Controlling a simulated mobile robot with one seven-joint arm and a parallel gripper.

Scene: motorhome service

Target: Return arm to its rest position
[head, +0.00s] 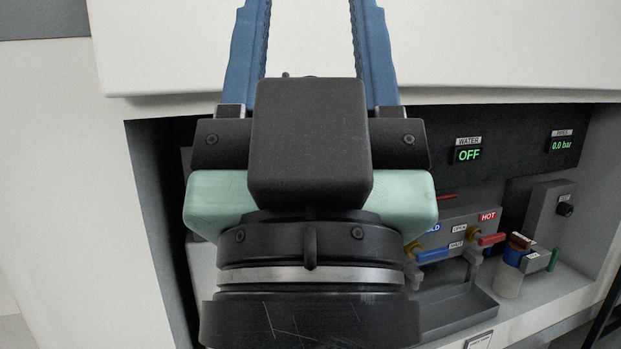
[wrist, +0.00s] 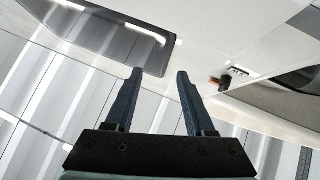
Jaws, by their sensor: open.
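My gripper (head: 309,15) fills the middle of the head view, with its two blue fingers pointing up and spread apart. Its tips run past the top edge of that view. In the wrist view my gripper (wrist: 160,75) also shows open, with nothing between the fingers. It stands in front of the motorhome's white side wall (head: 450,45), and I cannot tell how close the tips are to it. My gripper and wrist hide the left and middle of the open service bay (head: 160,180).
Right of my wrist, the bay holds a valve block with a blue handle (head: 432,255) and a red handle (head: 491,239). A display (head: 468,155) reads OFF, another (head: 562,145) 0.0 bar. A small container with a blue band (head: 510,270) stands at the right.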

